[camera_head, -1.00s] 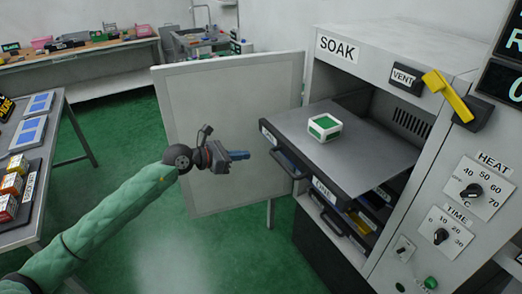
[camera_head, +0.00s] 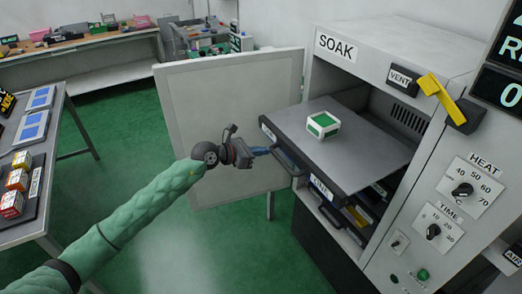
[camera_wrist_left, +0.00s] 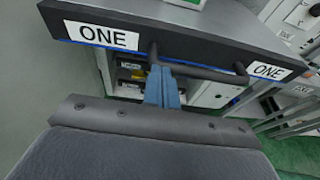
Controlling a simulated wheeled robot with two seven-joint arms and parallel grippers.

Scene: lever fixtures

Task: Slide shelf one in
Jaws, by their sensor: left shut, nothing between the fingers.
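Shelf one (camera_head: 375,158) is a grey shelf pulled out of the SOAK cabinet (camera_head: 400,45), with a dark front edge. In the left wrist view its front (camera_wrist_left: 200,38) carries two ONE labels and a dark bar handle (camera_wrist_left: 200,72). A white and green box (camera_head: 323,125) sits on the shelf. My left gripper (camera_head: 262,151) is shut and empty, its blue fingers at the shelf's front by the handle. In the left wrist view the blue fingers (camera_wrist_left: 161,85) overlap the handle's left part; I cannot tell whether they touch it. My right gripper is not in view.
The cabinet door (camera_head: 230,125) stands open to the left of the shelf. More shelves (camera_head: 350,220) sit lower in the cabinet. A yellow vent lever (camera_head: 440,97) and dials are on the right. A table with boxes (camera_head: 30,180) stands at the left.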

